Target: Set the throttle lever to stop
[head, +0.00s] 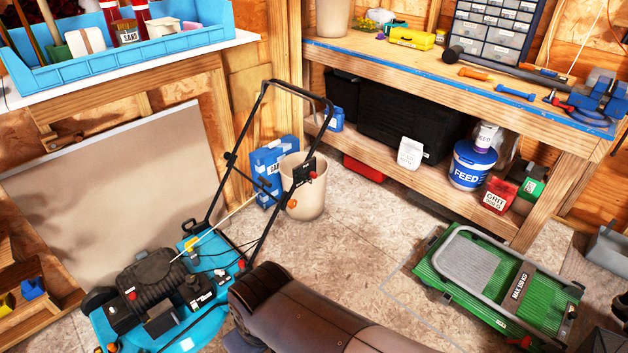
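A blue push mower (200,300) with a black engine (150,280) stands on the floor at the lower left. Its black handle (318,102) rises toward the upper right. A small dark control plate (304,172) sits on the handle's right bar, with a red knob (313,175) on it that may be the throttle lever. The lever's setting and any stop mark are too small to read. My arm (320,315) fills the bottom middle, in front of the mower's right side. My gripper is not in view.
A beige bin (303,205) and a blue box (268,170) stand behind the handle. A green folded platform cart (495,285) lies at right. A workbench (420,65) with a lower shelf runs along the back right. The floor between bin and cart is clear.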

